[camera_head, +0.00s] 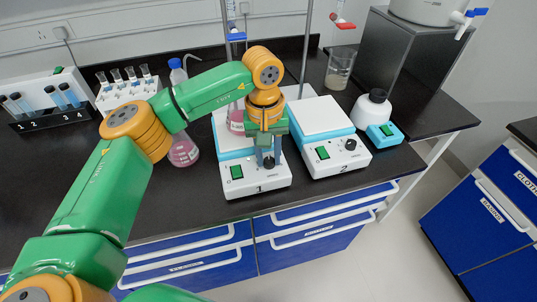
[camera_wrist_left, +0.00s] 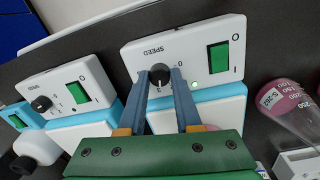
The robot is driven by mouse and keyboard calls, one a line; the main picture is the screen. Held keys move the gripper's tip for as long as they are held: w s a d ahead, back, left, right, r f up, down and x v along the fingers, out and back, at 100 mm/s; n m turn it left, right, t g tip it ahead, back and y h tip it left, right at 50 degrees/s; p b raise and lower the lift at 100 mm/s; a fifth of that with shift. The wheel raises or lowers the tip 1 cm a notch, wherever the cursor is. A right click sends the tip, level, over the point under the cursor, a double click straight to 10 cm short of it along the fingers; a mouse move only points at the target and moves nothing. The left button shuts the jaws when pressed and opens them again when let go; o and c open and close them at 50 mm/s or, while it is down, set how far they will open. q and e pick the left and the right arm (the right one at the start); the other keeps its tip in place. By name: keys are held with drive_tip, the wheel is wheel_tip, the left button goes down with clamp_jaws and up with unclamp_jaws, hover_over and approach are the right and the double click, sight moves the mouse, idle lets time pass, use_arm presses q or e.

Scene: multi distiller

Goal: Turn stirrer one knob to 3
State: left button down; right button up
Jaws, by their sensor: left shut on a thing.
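Stirrer one (camera_head: 233,187), white and light blue and marked 1, stands at the bench's front edge. My left gripper (camera_head: 268,160) reaches down to its front panel. In the left wrist view the black knob (camera_wrist_left: 160,74) sits under the word SPEED, and my left gripper (camera_wrist_left: 159,78) is shut on it, one blue-grey finger on each side. The knob's pointer is too small to read surely. In the head view the gripper mostly hides the knob. My right gripper is not in view.
Stirrer two (camera_head: 340,158) stands close on the right, its knob free. A flask of pink liquid (camera_head: 184,152) stands left of stirrer one, near my left arm. The front bench strip is clear.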

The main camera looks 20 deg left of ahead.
sight(267, 160)
use_arm(q)
drive_tip(key=shift+m, duration=0.6)
drive_tip(key=c, duration=0.6)
unclamp_jaws()
wheel_tip(267, 160, up, 7)
drive_tip(key=shift+a+r+b, duration=0.1)
drive_tip(key=shift+a+b, duration=0.05)
drive_tip(key=shift+b, duration=0.15)
